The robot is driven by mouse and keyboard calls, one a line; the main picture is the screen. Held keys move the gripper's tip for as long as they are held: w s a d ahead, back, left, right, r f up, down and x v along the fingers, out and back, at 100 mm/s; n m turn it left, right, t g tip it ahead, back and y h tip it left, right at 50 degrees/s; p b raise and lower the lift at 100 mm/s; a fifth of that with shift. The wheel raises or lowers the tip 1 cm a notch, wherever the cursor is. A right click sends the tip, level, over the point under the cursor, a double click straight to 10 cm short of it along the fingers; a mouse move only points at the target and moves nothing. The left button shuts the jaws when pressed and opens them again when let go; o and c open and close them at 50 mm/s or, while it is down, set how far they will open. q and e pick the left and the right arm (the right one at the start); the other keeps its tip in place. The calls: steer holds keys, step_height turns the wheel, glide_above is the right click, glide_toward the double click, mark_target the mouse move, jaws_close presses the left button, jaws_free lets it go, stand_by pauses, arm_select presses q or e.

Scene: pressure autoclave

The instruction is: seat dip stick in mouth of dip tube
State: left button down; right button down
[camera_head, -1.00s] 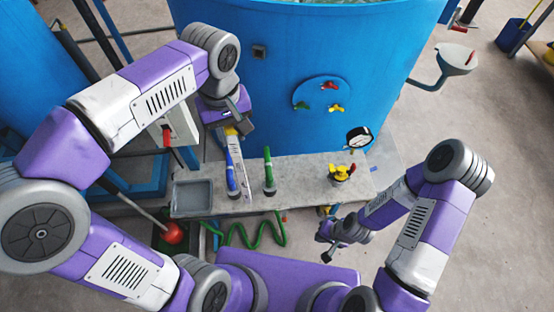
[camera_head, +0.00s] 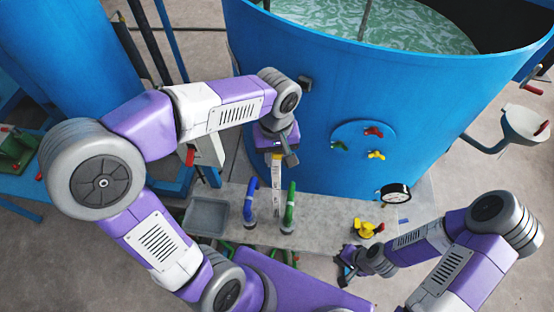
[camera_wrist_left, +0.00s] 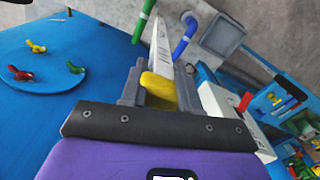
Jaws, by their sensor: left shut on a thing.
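My left gripper (camera_head: 278,156) is shut on the yellow handle of the dip stick (camera_head: 276,185). The stick is a flat, pale, marked strip hanging down, nearly upright, between the blue and green pipes and nearer the green one. In the left wrist view the yellow handle (camera_wrist_left: 159,88) sits between the fingers and the pale strip (camera_wrist_left: 160,48) runs away towards the bench. I cannot pick out the dip tube's mouth or tell whether the stick's lower end touches anything. My right gripper (camera_head: 346,265) is low at the right, away from the stick; its opening is unclear.
A blue pipe (camera_head: 250,200) and a green pipe (camera_head: 289,205) stand on the grey bench (camera_head: 320,212). A grey tray (camera_head: 206,216) is left; a yellow valve (camera_head: 367,229) and gauge (camera_head: 395,194) are right. The large blue tank (camera_head: 310,100) rises behind.

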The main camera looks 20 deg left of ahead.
arm_select(q)
steer(key=shift+w+f, duration=0.1)
steer(key=shift+f, duration=0.7)
steer(key=shift+f, duration=0.15)
steer(key=c, duration=0.8)
jaws_free()
